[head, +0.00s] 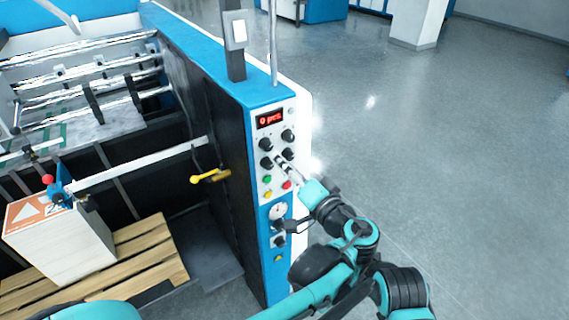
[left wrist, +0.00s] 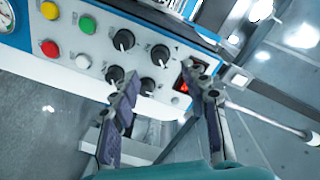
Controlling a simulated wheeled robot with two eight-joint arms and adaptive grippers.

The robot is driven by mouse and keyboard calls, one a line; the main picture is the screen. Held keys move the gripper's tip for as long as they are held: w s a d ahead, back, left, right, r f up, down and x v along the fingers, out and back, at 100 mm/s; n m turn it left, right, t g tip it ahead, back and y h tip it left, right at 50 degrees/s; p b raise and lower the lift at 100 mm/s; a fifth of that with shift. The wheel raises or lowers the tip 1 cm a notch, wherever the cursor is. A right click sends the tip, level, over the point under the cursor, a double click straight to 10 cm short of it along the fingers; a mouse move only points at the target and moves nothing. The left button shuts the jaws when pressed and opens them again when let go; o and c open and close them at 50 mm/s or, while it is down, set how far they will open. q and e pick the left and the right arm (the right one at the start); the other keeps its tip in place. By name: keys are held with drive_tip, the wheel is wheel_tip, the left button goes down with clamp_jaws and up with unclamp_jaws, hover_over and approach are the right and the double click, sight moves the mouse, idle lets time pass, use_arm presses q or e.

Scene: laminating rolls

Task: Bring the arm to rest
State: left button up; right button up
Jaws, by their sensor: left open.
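My left arm reaches up in front of the control panel (head: 276,183) on the end of the blue machine. My left gripper (head: 281,162) is close to the panel by the lower black knobs in the head view. In the left wrist view the left gripper (left wrist: 159,75) has its two fingers spread apart, with nothing held between them. Black knobs (left wrist: 123,40) and the red display (left wrist: 183,86) show beyond the fingers. Whether a finger touches a knob cannot be told. No right gripper shows in either view.
The red display (head: 269,119) reads about "0 pcs". Green, yellow and red buttons (head: 287,184) sit below the knobs. A yellow-handled lever (head: 205,178) sticks out left of the panel. A box stack (head: 62,245) stands on a wooden pallet (head: 150,262). Open floor (head: 420,130) lies right.

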use_arm(q)
drive_tip(key=s+a+f+n+g+h+b, duration=0.1)
drive_tip(key=s+a+f+g+b, duration=0.2)
drive_tip(key=a+f, duration=0.45)
drive_tip(key=s+a+f+g+h+b, duration=0.1)
drive_tip(key=a+f+g+b, duration=0.25)
drive_tip(key=a+f, duration=0.4)
drive_tip(key=s+a+f+n+g+h+b, duration=0.1)
drive_tip(key=s+a+f+n+h+b, duration=0.1)
drive_tip(key=s+f, duration=0.4)
drive_tip(key=s+a+f+n+h+b, duration=0.2)
drive_tip(key=s+f+b, duration=0.5)
drive_tip(key=f, duration=0.4)
drive_tip(key=a+h, duration=0.1)
drive_tip(key=h, duration=0.1)
drive_tip(key=shift+s+a+f+g+h, duration=0.15)
drive_tip(key=shift+s+f+g+h, duration=0.1)
drive_tip(key=shift+s+g+h, duration=0.1)
